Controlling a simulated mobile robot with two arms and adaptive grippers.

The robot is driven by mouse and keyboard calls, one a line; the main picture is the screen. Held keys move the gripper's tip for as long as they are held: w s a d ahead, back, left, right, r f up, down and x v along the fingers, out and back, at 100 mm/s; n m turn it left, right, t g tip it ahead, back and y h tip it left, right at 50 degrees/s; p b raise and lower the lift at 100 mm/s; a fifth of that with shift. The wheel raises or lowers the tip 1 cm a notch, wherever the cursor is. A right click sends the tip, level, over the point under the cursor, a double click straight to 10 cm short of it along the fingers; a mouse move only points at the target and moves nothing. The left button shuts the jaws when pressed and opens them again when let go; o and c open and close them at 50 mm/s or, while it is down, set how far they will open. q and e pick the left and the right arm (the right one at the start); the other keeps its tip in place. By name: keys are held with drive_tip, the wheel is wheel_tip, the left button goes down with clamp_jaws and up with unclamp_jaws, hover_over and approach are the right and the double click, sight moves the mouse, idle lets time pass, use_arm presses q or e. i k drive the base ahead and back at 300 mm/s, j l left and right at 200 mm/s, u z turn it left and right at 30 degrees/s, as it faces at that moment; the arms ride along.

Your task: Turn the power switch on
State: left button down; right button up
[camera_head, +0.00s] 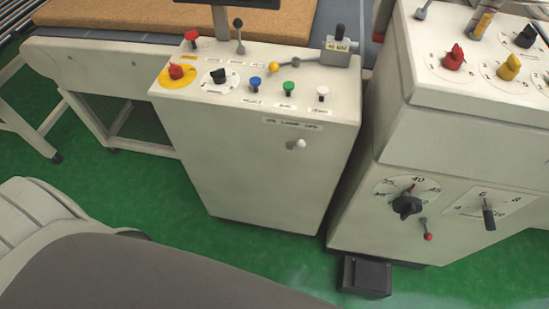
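A white control cabinet (247,155) stands in the middle of the view. On its sloped top, at the left, is a red rotary switch (176,72) on a yellow round plate. To its right is a black rotary knob (218,76) on a white dial. I cannot read which one is labelled as the power switch. Neither of my grippers is in view. Parts that look like my own body fill the lower left.
The cabinet also has a red button (192,38), blue (255,82), green (288,88) and white (323,92) buttons, and a black-knobbed lever (239,34). A second cabinet (365,200) stands right. A tan mattress (180,18) lies behind. Green floor (160,200) is open left.

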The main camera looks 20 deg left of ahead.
sight(176, 72)
drive_tip(key=u, duration=1.4)
